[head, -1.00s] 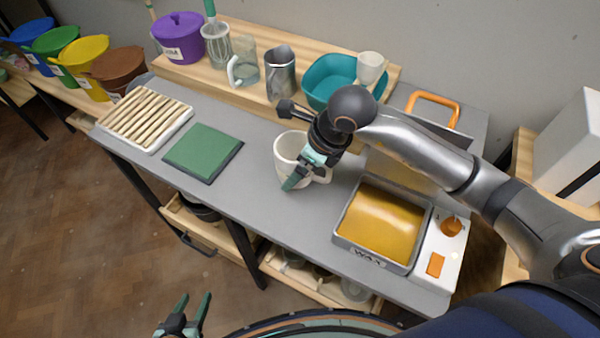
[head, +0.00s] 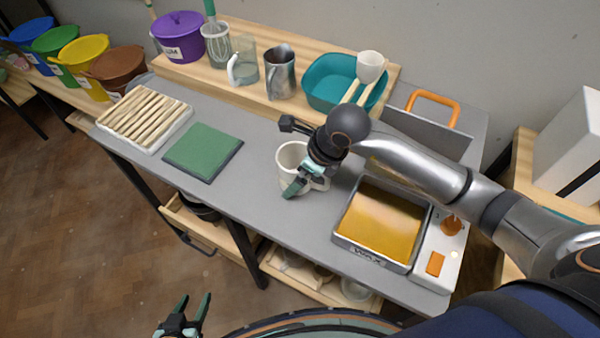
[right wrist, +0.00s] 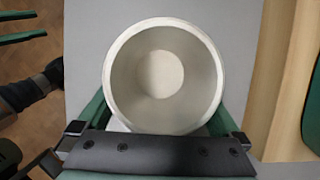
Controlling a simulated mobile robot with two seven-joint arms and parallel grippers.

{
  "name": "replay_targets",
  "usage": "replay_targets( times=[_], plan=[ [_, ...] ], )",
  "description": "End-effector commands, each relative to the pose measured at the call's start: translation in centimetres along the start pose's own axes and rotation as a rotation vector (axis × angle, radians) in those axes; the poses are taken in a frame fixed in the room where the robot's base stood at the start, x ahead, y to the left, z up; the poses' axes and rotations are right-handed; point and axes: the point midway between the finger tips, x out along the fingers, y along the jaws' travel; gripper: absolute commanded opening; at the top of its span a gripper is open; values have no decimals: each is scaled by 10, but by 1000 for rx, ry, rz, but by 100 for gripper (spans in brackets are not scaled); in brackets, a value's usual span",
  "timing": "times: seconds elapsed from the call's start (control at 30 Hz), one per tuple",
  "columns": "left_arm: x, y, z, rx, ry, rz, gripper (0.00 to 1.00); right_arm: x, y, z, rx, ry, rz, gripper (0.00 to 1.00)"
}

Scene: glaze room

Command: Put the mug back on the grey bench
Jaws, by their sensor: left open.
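The white mug (head: 288,172) is upright at the middle of the grey bench (head: 262,150). I cannot tell whether its base touches the bench. My right gripper (head: 305,180) reaches it from the right, with one finger in front of the mug; the other is mostly hidden. In the right wrist view, I look into the empty mug (right wrist: 163,75), with green fingers on both sides below its rim; the fingertips are hidden. My left gripper (head: 188,308) is open and empty, low in the head view, off the bench's front side.
A wax pan (head: 340,238) stands right of the mug. A green pad (head: 203,150) and a slatted white rack (head: 145,118) lie to the left. The wooden shelf behind holds a metal jug (head: 280,72) and a teal basin (head: 322,85). Bare bench lies between pad and mug.

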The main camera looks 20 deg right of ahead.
Motion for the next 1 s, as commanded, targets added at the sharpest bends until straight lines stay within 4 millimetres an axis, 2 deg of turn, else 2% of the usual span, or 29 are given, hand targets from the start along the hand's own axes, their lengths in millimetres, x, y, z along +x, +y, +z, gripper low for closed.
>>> replay_targets(
  times=[0.17,0.5,0.7,0.83,1.0],
  plan=[
    [-3,0,-4,0,5,0,50,-10,-1,2,-1,-2,-2,100],
    [-5,0,-6,0,7,0,50,-81,-1,3,-2,-5,-5,100],
    [-6,0,-6,0,6,0,50,-112,-1,2,0,-2,-2,100],
    [-6,0,-6,0,6,-1,50,-121,0,1,0,0,-1,100],
    [-6,0,-6,0,5,-1,50,-124,0,1,0,0,-1,100]
  ],
)
